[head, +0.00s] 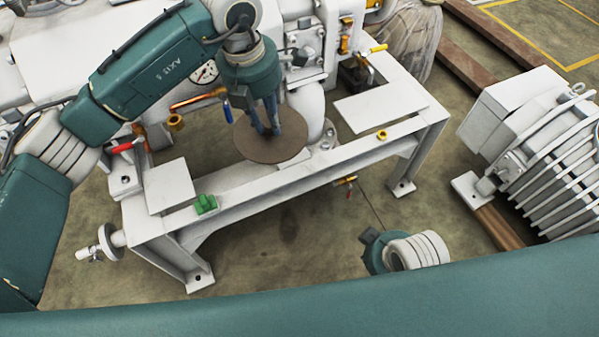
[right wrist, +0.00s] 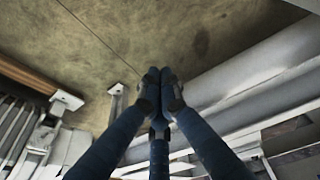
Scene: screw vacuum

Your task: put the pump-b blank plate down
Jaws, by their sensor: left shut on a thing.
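The pump-b blank plate (head: 270,146) is a thin, round, brown disc. It shows in the head view near the middle, over the white frame by the pump's pipe. My left gripper (head: 266,131) is above it, its blue fingers shut on the disc near its upper left part. I cannot tell whether the disc touches the frame beneath. In the right wrist view my right gripper (right wrist: 160,77) has its blue fingertips drawn together, with nothing visible between them.
The white frame (head: 290,182) has flat shelves at left (head: 169,186) and right (head: 381,108). A green block (head: 205,204) and a yellow fitting (head: 382,135) sit on its front rail. A pipe (head: 307,106) rises behind the disc. A ribbed machine (head: 545,145) stands at right.

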